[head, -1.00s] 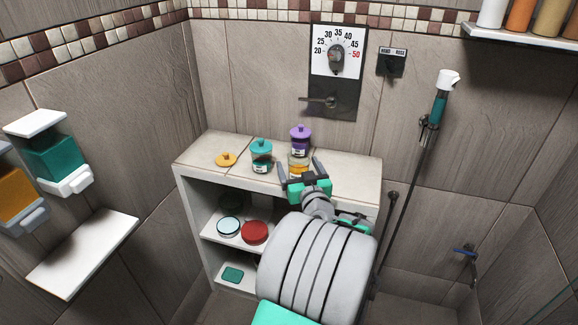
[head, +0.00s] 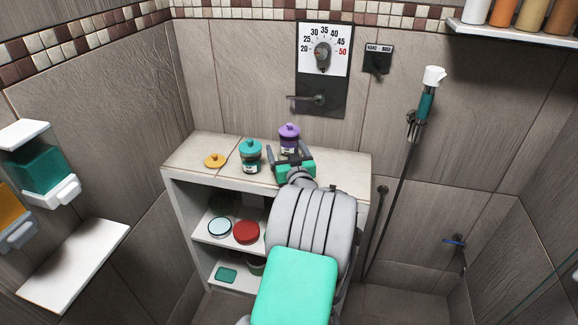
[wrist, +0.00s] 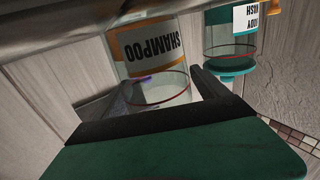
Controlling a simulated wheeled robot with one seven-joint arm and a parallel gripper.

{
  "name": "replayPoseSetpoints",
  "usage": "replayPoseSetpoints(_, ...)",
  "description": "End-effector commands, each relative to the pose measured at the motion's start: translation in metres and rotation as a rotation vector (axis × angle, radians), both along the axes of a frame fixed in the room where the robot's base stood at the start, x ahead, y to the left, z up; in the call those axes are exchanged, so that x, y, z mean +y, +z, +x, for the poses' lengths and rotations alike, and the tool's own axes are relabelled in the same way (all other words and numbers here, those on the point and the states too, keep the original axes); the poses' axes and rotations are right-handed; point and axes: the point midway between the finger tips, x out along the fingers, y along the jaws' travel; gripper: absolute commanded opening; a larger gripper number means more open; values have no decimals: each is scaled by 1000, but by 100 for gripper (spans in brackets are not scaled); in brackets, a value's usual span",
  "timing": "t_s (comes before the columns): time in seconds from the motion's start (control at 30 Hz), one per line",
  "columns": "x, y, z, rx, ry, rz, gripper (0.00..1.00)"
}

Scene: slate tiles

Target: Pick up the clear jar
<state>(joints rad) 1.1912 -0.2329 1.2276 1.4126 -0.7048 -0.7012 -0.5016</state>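The clear jar (wrist: 160,88) shows in the wrist view, upside down in the picture, with an orange-edged white label reading SHAMPOO and a little clear content. It stands on the top of the white shelf unit (head: 200,150). My gripper (head: 291,160) is open, with one finger on each side of the jar in the wrist view. I cannot tell whether either finger touches it. In the head view my gripper mostly hides the jar. A yellow lid (head: 215,160) lies on the shelf top to the left.
A teal-lidded jar (head: 250,157) stands close to the left of my gripper; it also shows in the wrist view (wrist: 231,48). A purple-lidded jar (head: 289,136) stands just behind. The wall is close behind. Lower shelves hold several round tins.

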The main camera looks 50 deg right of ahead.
Motion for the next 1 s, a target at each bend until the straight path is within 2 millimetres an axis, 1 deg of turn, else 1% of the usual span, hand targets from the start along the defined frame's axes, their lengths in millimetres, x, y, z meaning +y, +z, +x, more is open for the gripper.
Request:
replayPoseSetpoints(0.03, 0, 0, 0, 0, 0, 0, 79)
replayPoseSetpoints(0.07, 0, 0, 0, 0, 0, 0, 77)
replayPoseSetpoints(1.0, 0, 0, -1, 1, -1, 1, 0)
